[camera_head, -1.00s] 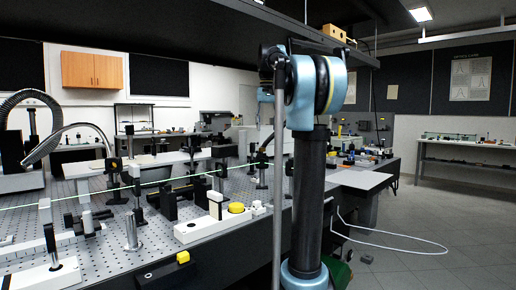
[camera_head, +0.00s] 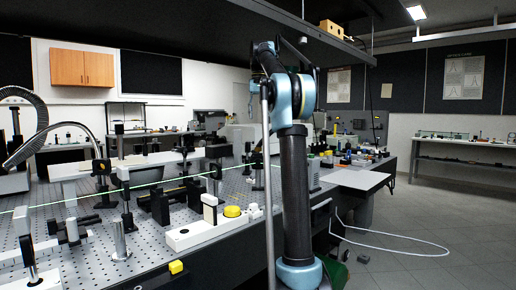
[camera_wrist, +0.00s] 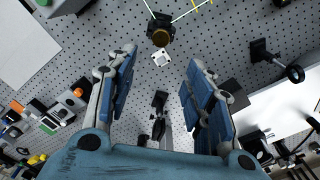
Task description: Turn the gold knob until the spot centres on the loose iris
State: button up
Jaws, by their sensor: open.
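In the wrist view a black mount (camera_wrist: 158,20) carries a round, dull gold knob (camera_wrist: 161,37). It stands on the perforated table, just beyond my fingertips. My gripper (camera_wrist: 162,57) is open and empty, with one blue finger on each side and the knob roughly in line with the gap. A pale beam line meets the mount from both sides. In the head view a green beam (camera_head: 150,185) crosses the optical table; my arm hides part of the table, and my gripper does not show. I cannot make out the spot or tell which part is the loose iris.
A small white bracket (camera_wrist: 161,58) lies between my fingertips and the mount. A black post holder (camera_wrist: 160,105) shows between the fingers. Another black mount (camera_wrist: 262,50) stands at the right. In the head view a white base with a yellow button (camera_head: 232,211) sits near the table's front edge.

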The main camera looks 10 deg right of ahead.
aim_at(258, 150)
notch_tip(258, 150, down, 14)
jog(key=shift+f, duration=0.25)
dwell(0.4)
jog(key=c, duration=1)
